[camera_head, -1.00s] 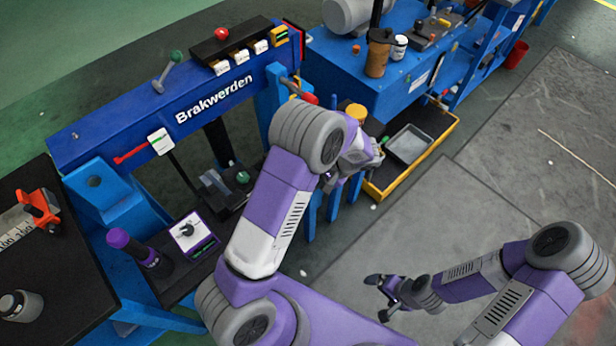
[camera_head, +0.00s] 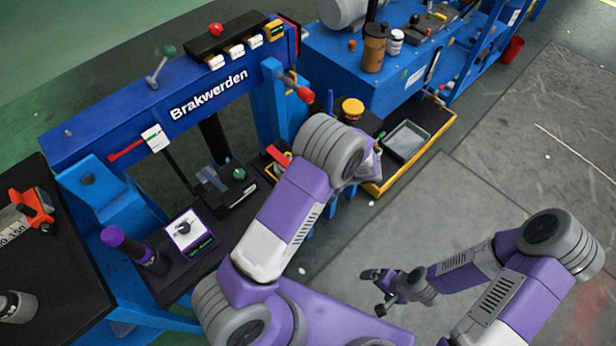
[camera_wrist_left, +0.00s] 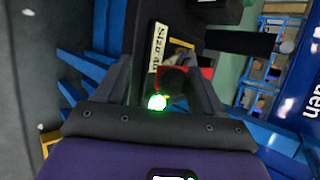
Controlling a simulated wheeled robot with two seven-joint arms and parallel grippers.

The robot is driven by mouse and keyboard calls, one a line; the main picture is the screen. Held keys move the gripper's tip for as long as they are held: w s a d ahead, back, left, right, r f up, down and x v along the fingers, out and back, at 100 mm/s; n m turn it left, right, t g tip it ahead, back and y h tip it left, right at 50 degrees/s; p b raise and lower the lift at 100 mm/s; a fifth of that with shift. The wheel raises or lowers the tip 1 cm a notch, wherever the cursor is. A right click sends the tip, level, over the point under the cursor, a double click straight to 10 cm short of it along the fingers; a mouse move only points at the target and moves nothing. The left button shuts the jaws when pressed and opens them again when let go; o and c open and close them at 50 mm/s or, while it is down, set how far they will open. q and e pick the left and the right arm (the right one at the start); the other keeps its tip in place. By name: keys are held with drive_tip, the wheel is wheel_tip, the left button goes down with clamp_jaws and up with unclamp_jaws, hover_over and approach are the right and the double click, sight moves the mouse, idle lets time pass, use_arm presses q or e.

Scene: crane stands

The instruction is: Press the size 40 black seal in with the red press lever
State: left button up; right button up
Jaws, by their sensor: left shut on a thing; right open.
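The blue press frame marked "Brakwerden" (camera_head: 207,95) stands at left in the head view. A red-tipped lever (camera_head: 304,94) juts from its right post, and a red handle (camera_head: 126,150) sits at its left; I cannot tell which is the press lever. My left gripper (camera_wrist_left: 168,82) is shut on a dark round thing (camera_wrist_left: 174,78) in the left wrist view; I cannot tell whether it is the black seal. A "Size 40" label (camera_wrist_left: 157,46) lies just beyond. My right gripper (camera_head: 377,291) is open and empty over the floor.
A black block with a green knob (camera_head: 236,176) stands under the press. A purple-topped cylinder (camera_head: 113,237) and a white dial box (camera_head: 185,228) are nearby. A yellow-edged tray (camera_head: 437,135) and a blue workbench (camera_head: 340,62) lie to the right. The floor at right is clear.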

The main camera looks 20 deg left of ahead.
use_arm(q)
drive_tip(key=shift+o, duration=0.6)
drive_tip(key=shift+s+d+f, duration=0.1)
drive_tip(key=shift+d+f, duration=0.05)
drive_tip(key=shift+f, duration=0.15)
drive_tip(key=shift+r, duration=0.1)
drive_tip(key=p+v, duration=0.2)
drive_tip(key=v, duration=0.5)
drive_tip(key=shift+r+p, duration=0.3)
drive_tip(key=shift+r, duration=0.05)
